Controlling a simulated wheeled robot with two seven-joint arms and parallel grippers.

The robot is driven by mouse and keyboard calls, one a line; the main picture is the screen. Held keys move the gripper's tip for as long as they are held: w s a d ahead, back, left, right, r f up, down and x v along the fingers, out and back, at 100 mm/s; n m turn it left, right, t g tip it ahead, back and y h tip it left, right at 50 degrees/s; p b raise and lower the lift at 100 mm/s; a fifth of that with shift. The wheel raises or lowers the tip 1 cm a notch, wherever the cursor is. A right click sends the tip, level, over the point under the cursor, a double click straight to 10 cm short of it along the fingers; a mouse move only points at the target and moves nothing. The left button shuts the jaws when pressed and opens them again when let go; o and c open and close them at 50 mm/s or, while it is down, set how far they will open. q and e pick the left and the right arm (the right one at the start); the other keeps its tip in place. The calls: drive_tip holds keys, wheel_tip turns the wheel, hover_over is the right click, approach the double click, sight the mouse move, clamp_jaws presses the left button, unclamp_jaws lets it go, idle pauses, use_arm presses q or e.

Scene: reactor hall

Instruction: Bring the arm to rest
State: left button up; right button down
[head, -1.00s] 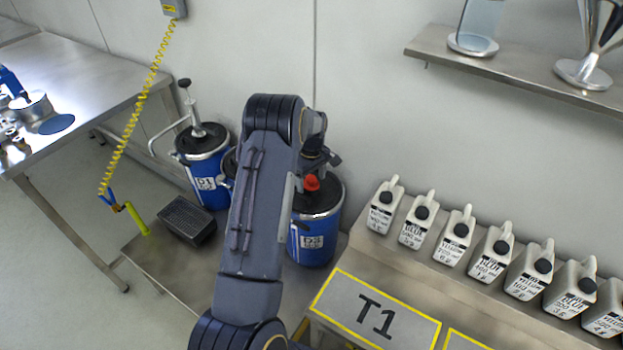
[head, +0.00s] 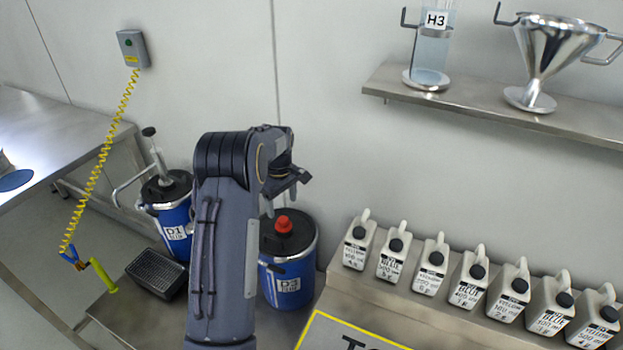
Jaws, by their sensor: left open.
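My left arm (head: 222,235) rises from the bottom of the head view, bends at its top and carries my left gripper (head: 283,196) on the right side of the bend. The gripper is small in the picture, points downward, and is open with nothing seen between its fingers. In the picture it lies just above the red cap of the blue drum labelled D3 (head: 290,290); I cannot tell the gap in depth. My right arm and gripper are not in view.
A blue drum labelled D1 (head: 174,230) with a pump stands left of my arm. Several white jugs (head: 430,268) line the bench at right. A wall shelf (head: 480,105) holds a cylinder and funnel. A yellow coiled cord (head: 100,160) hangs at left.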

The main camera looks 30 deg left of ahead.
use_arm(q)
drive_tip(key=s+d+r+m+t+h, duration=0.35)
drive_tip(key=s+d+r+m, duration=0.35)
drive_tip(key=s+d+r, duration=0.8)
drive_tip(key=s+d+m+t, duration=0.1)
drive_tip(key=s+d+m, duration=0.2)
drive_tip(key=s+d, duration=0.2)
drive_tip(key=s+d+f+m+t, duration=0.1)
drive_tip(key=s+d+m, duration=0.3)
drive_tip(key=s, duration=0.7)
drive_tip(key=shift+d+f+m, duration=0.25)
drive_tip(key=shift+d+m, duration=0.05)
drive_tip(key=shift+d, duration=0.2)
